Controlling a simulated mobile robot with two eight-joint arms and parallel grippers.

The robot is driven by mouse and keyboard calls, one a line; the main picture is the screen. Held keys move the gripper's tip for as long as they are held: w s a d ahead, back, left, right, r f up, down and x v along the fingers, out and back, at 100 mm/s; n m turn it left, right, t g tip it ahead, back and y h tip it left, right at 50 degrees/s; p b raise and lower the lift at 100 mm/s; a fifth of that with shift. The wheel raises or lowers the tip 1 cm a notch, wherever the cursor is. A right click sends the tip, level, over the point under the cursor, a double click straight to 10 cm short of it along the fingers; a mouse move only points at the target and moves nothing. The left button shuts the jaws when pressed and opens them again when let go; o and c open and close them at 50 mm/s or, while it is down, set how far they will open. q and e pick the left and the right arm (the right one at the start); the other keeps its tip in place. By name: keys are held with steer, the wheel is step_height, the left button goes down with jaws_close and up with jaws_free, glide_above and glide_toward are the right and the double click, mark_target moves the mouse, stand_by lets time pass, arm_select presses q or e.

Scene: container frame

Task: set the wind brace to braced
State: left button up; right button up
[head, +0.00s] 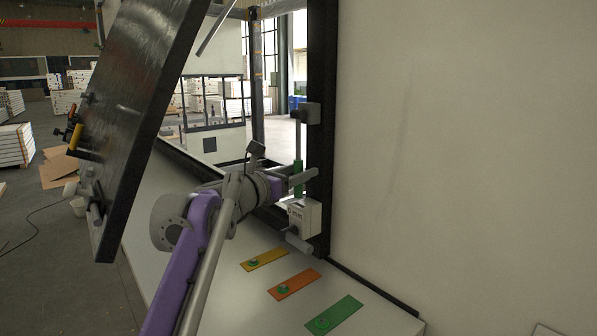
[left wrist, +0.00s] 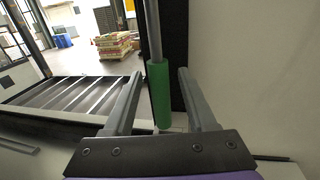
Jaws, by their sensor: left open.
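The wind brace shows as a thin grey rod with a green grip (head: 298,187), hanging upright along the dark post from a grey bracket (head: 312,113). The green grip (left wrist: 160,95) and the rod above it also show in the left wrist view. My left gripper (head: 303,176) is at the upper part of the grip. In the left wrist view my left gripper (left wrist: 160,76) is open, with one finger on each side of the grip and a visible gap to each. A light grey box (head: 311,216) is on the post just below the grip. My right gripper is not in view.
Yellow (head: 265,259), orange (head: 295,284) and green (head: 334,315) plates lie on the pale ledge below my arm. A big dark tilted panel (head: 145,95) stands at the left, near my arm. A pale wall (head: 460,150) closes the right side.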

arm_select(q)
jaws_close()
stand_by(1.3)
